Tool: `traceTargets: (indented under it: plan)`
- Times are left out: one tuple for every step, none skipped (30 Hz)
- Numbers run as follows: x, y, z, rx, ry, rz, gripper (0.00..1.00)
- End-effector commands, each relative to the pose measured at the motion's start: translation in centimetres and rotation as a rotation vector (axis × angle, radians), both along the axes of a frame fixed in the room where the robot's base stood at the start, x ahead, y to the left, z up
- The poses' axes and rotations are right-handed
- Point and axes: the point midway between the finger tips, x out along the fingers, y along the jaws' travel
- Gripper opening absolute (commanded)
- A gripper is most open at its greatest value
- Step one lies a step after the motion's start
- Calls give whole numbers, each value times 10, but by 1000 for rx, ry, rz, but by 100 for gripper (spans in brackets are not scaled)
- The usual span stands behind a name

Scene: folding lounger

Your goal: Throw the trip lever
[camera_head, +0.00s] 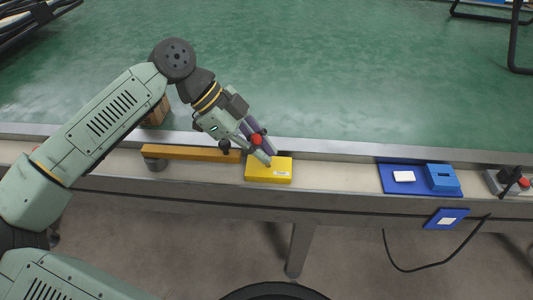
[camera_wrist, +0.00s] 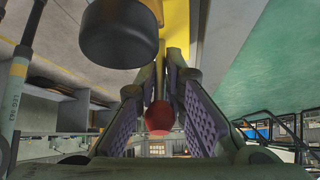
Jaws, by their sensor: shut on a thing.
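The trip lever shows as a red ball knob (camera_head: 256,140) on the yellow box (camera_head: 281,177) at the table's front edge. My gripper (camera_head: 268,157) reaches down to it from the upper left, with its fingers on both sides. In the wrist view the red knob (camera_wrist: 159,117) sits between the two purple-padded fingers of my gripper (camera_wrist: 166,72), which are shut on the lever. The fingers hide most of the lever's stem and its foot. A yellow surface (camera_wrist: 175,25) shows past the fingertips.
An ochre bar (camera_head: 190,153) with a dark knob (camera_head: 224,145) lies just left of the yellow box. A blue plate (camera_head: 394,184) with a blue block (camera_head: 442,178) and a control box (camera_head: 508,182) stand to the right. The green surface (camera_head: 360,80) behind is mostly clear.

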Motion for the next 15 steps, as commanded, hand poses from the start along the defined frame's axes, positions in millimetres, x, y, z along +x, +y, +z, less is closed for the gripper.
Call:
traceTargets:
  plan:
    - [4,2,4,-28,-10,13,0]
    - [4,3,4,-38,-11,13,0]
    - [4,4,4,-52,-12,13,0]
    - [4,4,4,-61,-11,13,0]
    - [4,4,4,-69,-11,14,0]
    - [4,5,4,-77,-10,13,0]
    - [4,5,4,-83,-12,14,0]
    - [4,6,4,-86,-11,13,0]
    - [4,6,4,-92,-11,13,0]
    - [4,6,4,-94,-12,13,0]
    - [4,6,4,-96,-12,13,0]
    - [4,6,5,-98,-12,13,0]
    - [4,6,5,-99,-12,13,0]
    - [4,6,5,-99,-12,13,0]
    - [4,6,5,-99,-12,13,0]
